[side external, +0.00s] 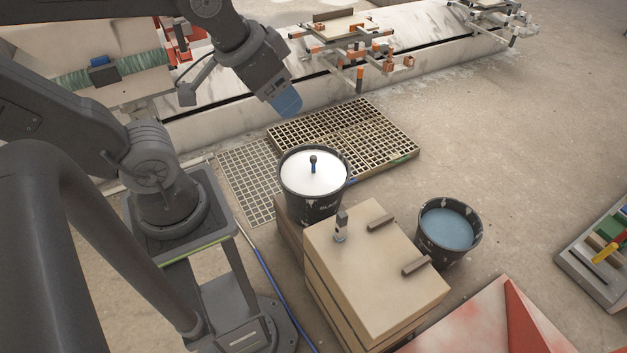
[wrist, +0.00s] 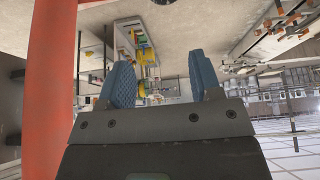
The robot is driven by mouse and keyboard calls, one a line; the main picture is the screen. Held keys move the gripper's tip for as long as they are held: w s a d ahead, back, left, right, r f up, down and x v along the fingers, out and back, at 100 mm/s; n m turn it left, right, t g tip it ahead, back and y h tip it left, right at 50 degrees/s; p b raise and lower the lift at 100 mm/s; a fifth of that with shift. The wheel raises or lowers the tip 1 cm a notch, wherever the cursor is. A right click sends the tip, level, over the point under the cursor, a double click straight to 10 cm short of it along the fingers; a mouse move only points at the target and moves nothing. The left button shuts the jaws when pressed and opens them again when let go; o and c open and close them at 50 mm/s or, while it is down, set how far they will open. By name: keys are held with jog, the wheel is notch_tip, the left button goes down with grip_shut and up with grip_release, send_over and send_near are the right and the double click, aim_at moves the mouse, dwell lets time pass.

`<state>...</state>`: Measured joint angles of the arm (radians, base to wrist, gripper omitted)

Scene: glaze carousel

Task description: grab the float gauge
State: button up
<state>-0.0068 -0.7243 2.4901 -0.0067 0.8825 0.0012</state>
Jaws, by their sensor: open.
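My gripper (side external: 288,105) is above and slightly left of that bucket, apart from the gauge. In the wrist view, its two blue fingers (wrist: 162,85) are spread with nothing between them. The gauge and the bucket cannot be made out in the wrist view.
Floor grating (side external: 395,150) lies behind. Open floor extends right.

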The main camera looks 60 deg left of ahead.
jog(key=w+a+f+n, duration=0.2)
jog(key=w+a+f, duration=0.1)
jog(key=w, duration=0.6)
jog(key=w+a+f+n, duration=0.1)
jog(key=w+a+f, duration=0.2)
jog(key=w, duration=0.5)
jog(key=n+g+y, duration=0.2)
jog(key=n+y, duration=0.3)
jog(key=n, duration=0.3)
send_over(313, 163)
jog(key=s+d, duration=0.4)
jog(key=d, duration=0.1)
notch_tip(313, 163, down, 41)
jog(key=x, duration=0.8)
jog(key=shift+s+d+f, duration=0.1)
jog(key=shift+w+x, duration=0.1)
jog(key=shift+x, duration=1.25)
jog(key=shift+w+x, duration=0.15)
jog(key=shift+x, duration=1.25)
grip_shut()
